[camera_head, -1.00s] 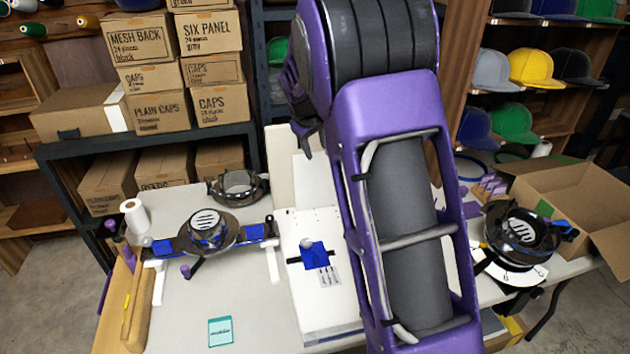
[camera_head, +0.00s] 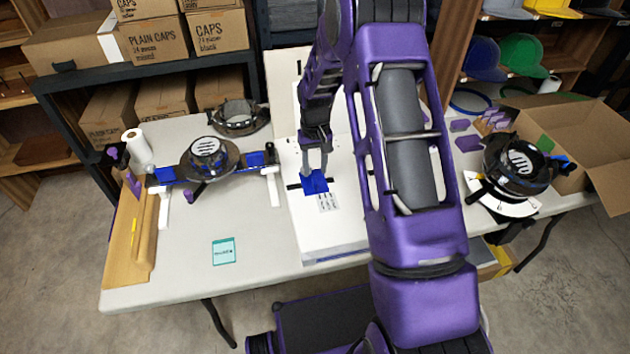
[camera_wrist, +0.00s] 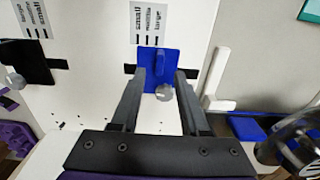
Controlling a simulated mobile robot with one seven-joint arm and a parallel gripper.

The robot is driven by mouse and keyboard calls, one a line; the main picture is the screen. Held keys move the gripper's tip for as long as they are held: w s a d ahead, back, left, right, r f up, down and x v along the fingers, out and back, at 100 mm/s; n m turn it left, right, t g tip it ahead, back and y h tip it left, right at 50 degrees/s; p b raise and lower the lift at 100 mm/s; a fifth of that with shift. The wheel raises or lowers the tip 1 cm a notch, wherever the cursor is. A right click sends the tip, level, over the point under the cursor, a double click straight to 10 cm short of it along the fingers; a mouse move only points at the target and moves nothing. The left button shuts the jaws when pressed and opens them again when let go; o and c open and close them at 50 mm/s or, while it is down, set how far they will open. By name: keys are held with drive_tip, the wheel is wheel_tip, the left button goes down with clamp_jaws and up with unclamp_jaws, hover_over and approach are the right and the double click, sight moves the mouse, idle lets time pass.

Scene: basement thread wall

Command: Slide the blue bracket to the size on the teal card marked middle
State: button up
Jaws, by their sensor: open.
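The blue bracket (camera_head: 315,183) sits on a black rail on the white board (camera_head: 335,225). In the wrist view the blue bracket (camera_wrist: 172,84) has a raised blue tab and a round grey knob (camera_wrist: 164,92). A label plate (camera_wrist: 150,22) reading small, middle, large stands just beyond it; the tab appears nearest the large mark. My gripper (camera_head: 316,166) is open above the bracket. In the wrist view its fingers (camera_wrist: 161,76) lie either side of the knob; contact cannot be told. The teal card (camera_head: 223,251) lies on the table, its word too small to read.
A black bracket (camera_wrist: 25,62) with its own size label is at the left in the wrist view. A cap press (camera_head: 208,155) stands left of the board, another (camera_head: 515,160) at the right. Table around the card is clear.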

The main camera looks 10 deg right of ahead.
sight(315, 180)
wheel_tip(315, 180, down, 6)
drive_tip(key=shift+r, duration=0.1)
clamp_jaws()
idle(0.4)
idle(1.1)
